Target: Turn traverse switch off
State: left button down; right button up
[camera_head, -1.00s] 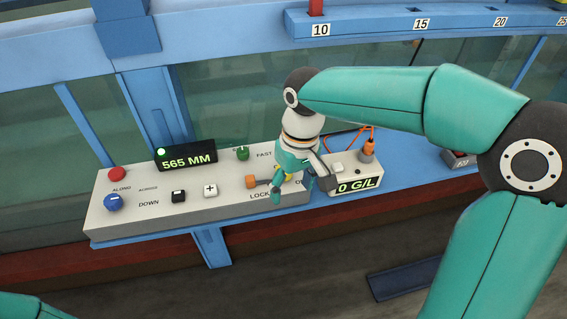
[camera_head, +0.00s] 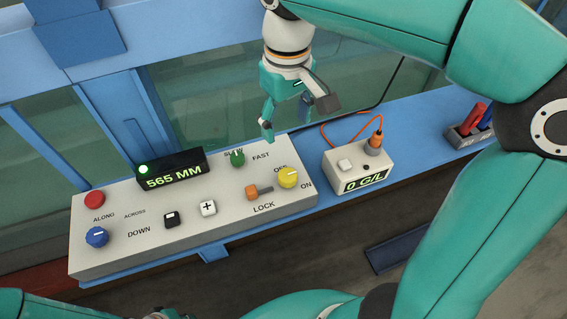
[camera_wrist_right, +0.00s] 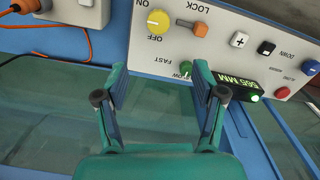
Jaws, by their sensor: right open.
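The yellow knob (camera_head: 288,178) sits at the right end of the white control box (camera_head: 215,240), between the OFF and ON labels. I take it as the switch. It also shows at the top of the right wrist view (camera_wrist_right: 158,21). A pale mark crosses it, but I cannot tell which label it points to. My right gripper (camera_head: 286,118) is open and empty, apart from the knob and over the back edge of the box. In the right wrist view its fingers (camera_wrist_right: 158,72) spread below the knob, with the green knob (camera_wrist_right: 186,68) near one fingertip. My left gripper is out of view.
An orange lever (camera_head: 253,193) is close left of the yellow knob. The green knob (camera_head: 237,158), display (camera_head: 173,169), black and white buttons, red button (camera_head: 94,199) and blue knob (camera_head: 97,237) share the box. A smaller meter box (camera_head: 358,168) with an orange cable stands right.

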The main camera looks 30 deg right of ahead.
aim_at(288, 175)
jog(key=f, duration=1.6)
jog(key=shift+s+d+f, duration=0.1)
jog(key=shift+s+d, duration=0.1)
jog(key=shift+s, duration=0.05)
jog(key=c, duration=1.1)
jog(key=shift+c, duration=0.2)
